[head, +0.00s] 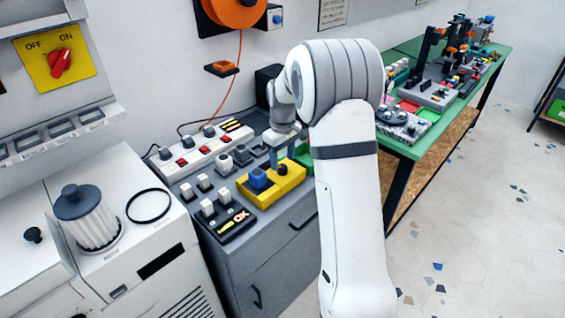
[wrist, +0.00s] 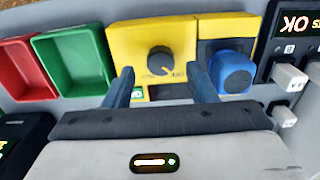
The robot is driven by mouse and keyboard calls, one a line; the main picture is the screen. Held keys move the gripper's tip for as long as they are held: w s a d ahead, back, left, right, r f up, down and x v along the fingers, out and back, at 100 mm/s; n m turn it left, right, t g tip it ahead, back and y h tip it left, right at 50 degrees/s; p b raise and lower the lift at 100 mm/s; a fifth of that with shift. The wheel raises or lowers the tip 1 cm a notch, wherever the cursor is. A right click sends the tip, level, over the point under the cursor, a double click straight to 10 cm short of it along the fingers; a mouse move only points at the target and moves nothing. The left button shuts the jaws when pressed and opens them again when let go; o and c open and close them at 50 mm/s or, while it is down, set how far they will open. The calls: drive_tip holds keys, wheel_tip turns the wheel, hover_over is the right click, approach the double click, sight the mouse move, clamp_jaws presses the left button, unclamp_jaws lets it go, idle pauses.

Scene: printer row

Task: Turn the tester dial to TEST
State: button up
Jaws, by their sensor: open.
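The yellow tester (wrist: 125,38) lies ahead of my gripper in the wrist view, and it also shows in the head view (head: 262,200). Its round black dial (wrist: 161,60) carries a small pointer mark aimed to the lower right; the lettering beside it is too small to read. My gripper (wrist: 161,78) is open and empty, with its two dark blue fingers on either side of the dial in the picture. I cannot tell whether they touch it. In the head view my gripper (head: 282,152) is over the tester, partly hidden by my arm.
A blue block (wrist: 232,72) sits close to the right finger. Green (wrist: 72,60) and red (wrist: 22,68) bins are on the left. A power strip (head: 205,150) and white plugs share the grey cabinet top. A yellow OFF/ON switch panel (head: 35,68) is on the wall.

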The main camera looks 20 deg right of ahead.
sight(282, 169)
drive_tip(key=shift+f, duration=1.25)
drive_tip(key=c, duration=1)
drive_tip(key=shift+o, duration=0.2)
